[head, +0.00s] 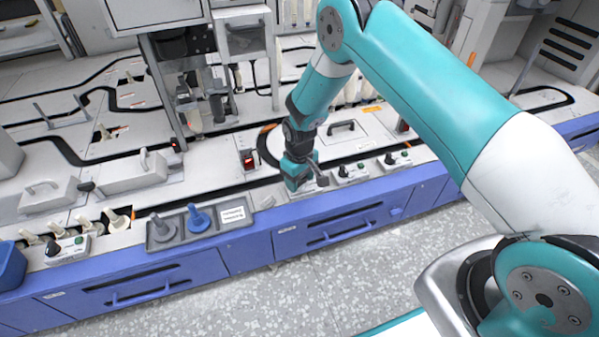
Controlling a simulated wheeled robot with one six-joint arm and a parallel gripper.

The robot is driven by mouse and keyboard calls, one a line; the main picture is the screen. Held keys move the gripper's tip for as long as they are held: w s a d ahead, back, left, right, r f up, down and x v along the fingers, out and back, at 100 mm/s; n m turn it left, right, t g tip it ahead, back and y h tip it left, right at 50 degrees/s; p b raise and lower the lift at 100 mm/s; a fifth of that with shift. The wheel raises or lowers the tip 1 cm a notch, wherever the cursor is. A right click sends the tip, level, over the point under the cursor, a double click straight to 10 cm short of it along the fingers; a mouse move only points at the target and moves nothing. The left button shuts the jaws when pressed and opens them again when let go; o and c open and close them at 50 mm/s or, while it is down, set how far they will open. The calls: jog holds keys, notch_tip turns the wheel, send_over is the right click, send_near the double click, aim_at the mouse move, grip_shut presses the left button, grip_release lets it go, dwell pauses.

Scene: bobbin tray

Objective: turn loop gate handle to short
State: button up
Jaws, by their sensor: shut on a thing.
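My gripper (307,181) is at the front edge of the white bench top, low over a small pale control plate (308,190). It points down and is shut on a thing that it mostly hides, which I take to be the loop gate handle. A dark bit shows at the gripper's right side, but I cannot tell whether it is handle or finger. The handle's angle and any short marking cannot be read from here.
Control boxes with black knobs (351,172) (398,159) stand just right of my gripper. A black bar handle (341,127) is behind it. A grey tray (183,243) holds a grey and a blue bobbin (198,218) at left. Blue drawers (330,230) line the front; speckled floor is clear.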

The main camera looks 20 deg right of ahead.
jog(key=m+p, duration=0.2)
jog(key=m, duration=0.2)
jog(key=shift+s+m, duration=0.1)
jog(key=shift+m, duration=0.3)
dwell(0.4)
jog(key=o, duration=0.9)
jog(key=shift+r, duration=0.1)
notch_tip(320, 180, up, 17)
jog(key=p, duration=0.5)
jog(key=shift+r+p, duration=0.1)
jog(key=shift+p, duration=0.25)
